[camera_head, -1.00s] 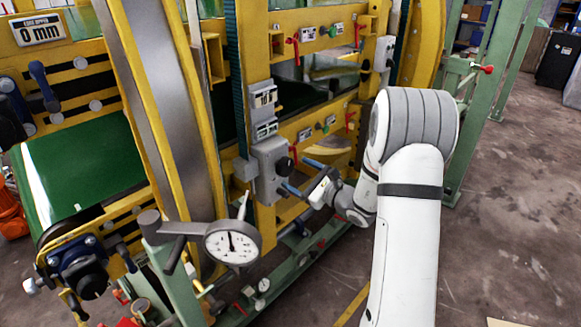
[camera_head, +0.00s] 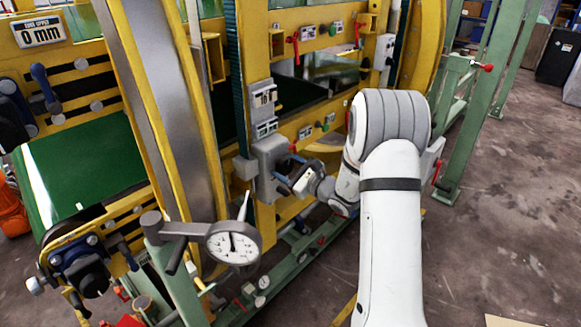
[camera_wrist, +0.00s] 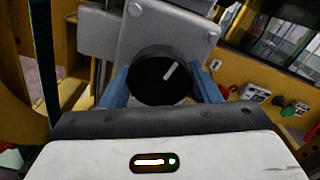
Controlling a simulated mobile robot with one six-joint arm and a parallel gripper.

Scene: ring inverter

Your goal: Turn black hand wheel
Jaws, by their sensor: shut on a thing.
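The black hand wheel (camera_wrist: 150,82) is a round knob with a white pointer mark, seen in the middle of the wrist view. It sits on the front of a grey box (camera_head: 266,160) on the yellow machine frame. My gripper (camera_head: 288,168) has blue fingers, one on each side of the wheel, and is shut on it. The white mark points up and to the right in the wrist view. In the head view, the wheel is mostly hidden by the fingers.
A dial gauge (camera_head: 233,243) stands out at the front left. Red levers (camera_head: 294,48) and small buttons (camera_head: 305,132) are on the yellow panels nearby. A green post (camera_head: 490,100) stands at the right.

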